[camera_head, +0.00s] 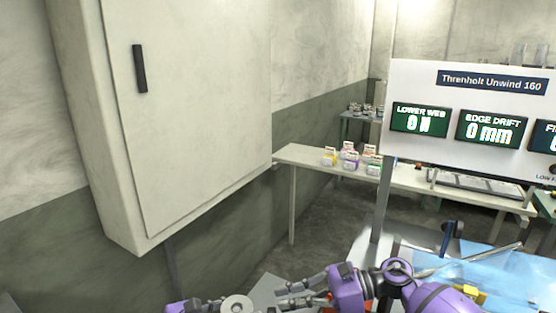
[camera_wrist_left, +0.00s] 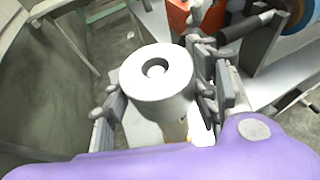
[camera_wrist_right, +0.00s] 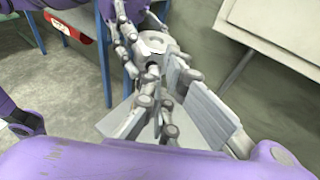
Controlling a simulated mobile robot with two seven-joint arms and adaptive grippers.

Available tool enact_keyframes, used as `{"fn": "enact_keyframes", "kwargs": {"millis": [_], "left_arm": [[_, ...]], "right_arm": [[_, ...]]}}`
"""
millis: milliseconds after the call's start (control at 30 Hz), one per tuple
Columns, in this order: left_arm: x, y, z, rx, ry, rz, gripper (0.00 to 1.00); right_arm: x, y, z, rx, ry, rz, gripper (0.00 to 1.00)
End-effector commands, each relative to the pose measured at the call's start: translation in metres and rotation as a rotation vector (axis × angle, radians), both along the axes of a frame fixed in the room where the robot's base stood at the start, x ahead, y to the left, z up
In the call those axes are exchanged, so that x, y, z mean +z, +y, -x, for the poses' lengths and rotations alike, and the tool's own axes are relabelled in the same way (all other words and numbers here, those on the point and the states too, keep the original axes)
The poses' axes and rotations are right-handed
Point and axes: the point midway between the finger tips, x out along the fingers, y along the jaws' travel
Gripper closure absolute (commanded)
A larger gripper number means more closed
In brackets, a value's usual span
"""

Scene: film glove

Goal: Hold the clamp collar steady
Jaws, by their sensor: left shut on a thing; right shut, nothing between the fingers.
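The clamp collar (camera_wrist_left: 176,79) is a pale, thick ring with a central hole. In the left wrist view it sits between the two fingers of my left gripper (camera_wrist_left: 160,98), which is shut on it. In the head view the collar (camera_head: 238,304) shows only in part at the bottom edge, and my left gripper is mostly cut off. My right gripper (camera_head: 290,293) comes in from the right, shut and empty, with its fingers close to the collar. In the right wrist view the collar (camera_wrist_right: 158,46) lies just beyond my right fingers; I cannot tell whether they touch it.
A large pale cabinet (camera_head: 190,100) with a black handle hangs on the left. A display panel (camera_head: 470,110) reads 0 N and 0 mm. A table (camera_head: 300,157) with several small boxes (camera_head: 350,160) stands behind. Blue film (camera_head: 500,270) lies at the lower right, beside my right arm.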

Motion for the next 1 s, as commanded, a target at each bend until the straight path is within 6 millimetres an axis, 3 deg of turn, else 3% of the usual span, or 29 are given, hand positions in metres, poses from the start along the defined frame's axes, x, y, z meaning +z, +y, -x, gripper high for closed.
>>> {"fn": "enact_keyframes", "kwargs": {"millis": [400, 700, 867, 1000], "left_arm": [[-0.001, -0.002, 0.001, -0.004, 0.004, 0.003, 0.91], [-0.001, -0.002, 0.001, -0.004, 0.005, 0.002, 0.91], [-0.001, -0.002, 0.001, -0.003, 0.005, 0.002, 0.91], [-0.001, -0.002, 0.001, -0.005, 0.004, 0.001, 0.91]], "right_arm": [[0.000, -0.048, -0.001, -0.001, 0.000, -0.001, 1.00], [0.000, -0.052, -0.001, 0.001, -0.001, -0.002, 1.00], [0.000, -0.061, 0.011, 0.003, 0.000, -0.002, 1.00], [0.001, -0.054, 0.011, 0.006, -0.002, -0.004, 1.00]]}}
